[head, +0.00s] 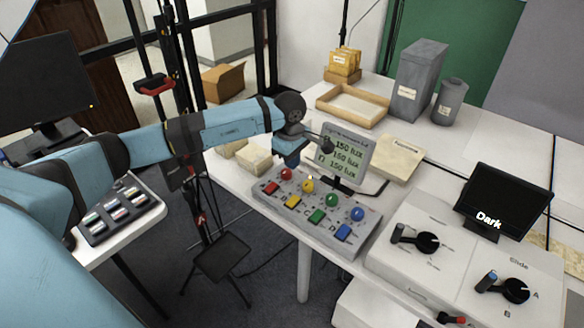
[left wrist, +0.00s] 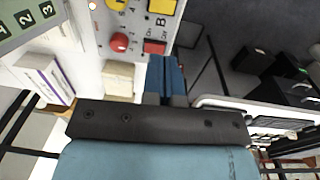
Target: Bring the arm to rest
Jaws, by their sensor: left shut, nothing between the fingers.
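My left arm comes in from the left in the head view and reaches to the back left corner of a grey control panel (head: 312,218). My left gripper (head: 291,158) points down there, above and behind the red knob (head: 286,174). In the left wrist view its blue fingers (left wrist: 166,75) are shut together with nothing between them. The red knob also shows in the left wrist view (left wrist: 119,42), apart from the fingers. My right gripper is in neither view.
A lux display (head: 343,150) stands just right of the gripper. Pale boxes (head: 254,158) lie beside it on the left. A wooden tray (head: 352,105), grey box (head: 416,78) and grey canister (head: 449,102) stand behind. A "Dark" screen (head: 503,200) stands right. A stool (head: 222,256) stands on open floor.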

